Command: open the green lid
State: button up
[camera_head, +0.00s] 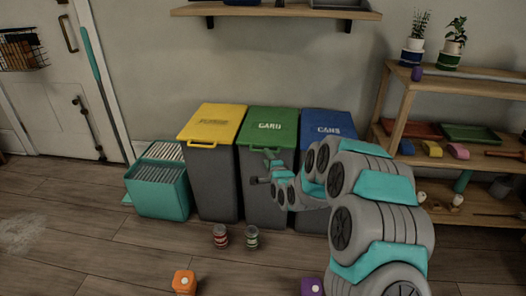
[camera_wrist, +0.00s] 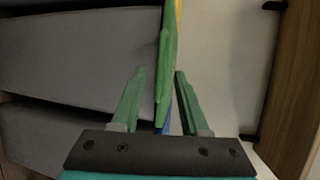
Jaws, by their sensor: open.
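The green lid (camera_head: 268,124) lies closed on the middle of three grey bins, with white lettering on top and its front edge facing me. My gripper (camera_head: 270,158) is at the front of that bin, at the lid's front edge. In the wrist view my gripper (camera_wrist: 161,74) is open, its two green fingers on either side of the green lid's edge (camera_wrist: 166,55). Gaps show between the lid edge and both fingers. My arm hides part of the middle and right bins.
A yellow-lidded bin (camera_head: 212,122) and a blue-lidded bin (camera_head: 328,122) flank it closely. A teal crate (camera_head: 158,185) stands left. Two cans (camera_head: 220,236) and an orange cube (camera_head: 184,282) are on the floor. A wooden shelf (camera_head: 440,83) stands right.

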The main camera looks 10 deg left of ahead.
jog(key=shift+p+x, duration=0.4)
jog(key=shift+x, duration=2.85)
grip_shut()
